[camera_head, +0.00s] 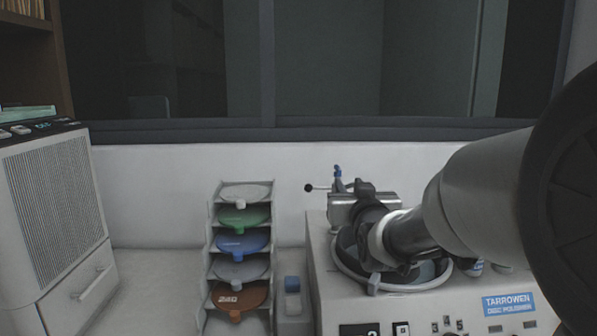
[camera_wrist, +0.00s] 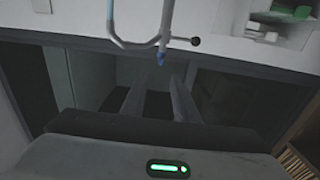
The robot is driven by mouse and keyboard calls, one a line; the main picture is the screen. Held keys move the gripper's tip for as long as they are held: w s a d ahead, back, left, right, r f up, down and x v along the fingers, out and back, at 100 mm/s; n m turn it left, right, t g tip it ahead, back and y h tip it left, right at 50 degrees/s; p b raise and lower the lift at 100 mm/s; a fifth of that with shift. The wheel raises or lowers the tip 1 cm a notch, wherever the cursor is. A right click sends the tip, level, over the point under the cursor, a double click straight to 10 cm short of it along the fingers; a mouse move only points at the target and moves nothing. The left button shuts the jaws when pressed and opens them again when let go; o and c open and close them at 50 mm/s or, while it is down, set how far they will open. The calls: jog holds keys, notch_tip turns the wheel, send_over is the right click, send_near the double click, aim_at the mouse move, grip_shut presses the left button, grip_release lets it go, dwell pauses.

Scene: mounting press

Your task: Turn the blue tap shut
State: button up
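The tap shows in the head view as a small blue-topped fitting (camera_head: 337,172) behind the polishing machine, with a thin lever ending in a black ball (camera_head: 308,188) to its left. In the wrist view, apparently upside down, a bent grey pipe (camera_wrist: 138,46) carries the blue tip (camera_wrist: 160,59), and the black ball (camera_wrist: 196,42) sticks out to the right. My gripper (camera_wrist: 158,92) looks open and empty, its two grey fingers apart below the blue tip in that view. The fingers appear clear of the tap. In the head view my wrist hides part of the bowl and the tap's base.
The polisher (camera_head: 322,262) with its round bowl stands below my arm. A grey cabinet (camera_head: 62,215) stands far left. White wall and a dark window lie behind.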

aim_at(340, 171)
jog(key=w+p, duration=0.1)
jog(key=w, duration=1.1)
jog(key=shift+w, duration=0.15)
grip_shut()
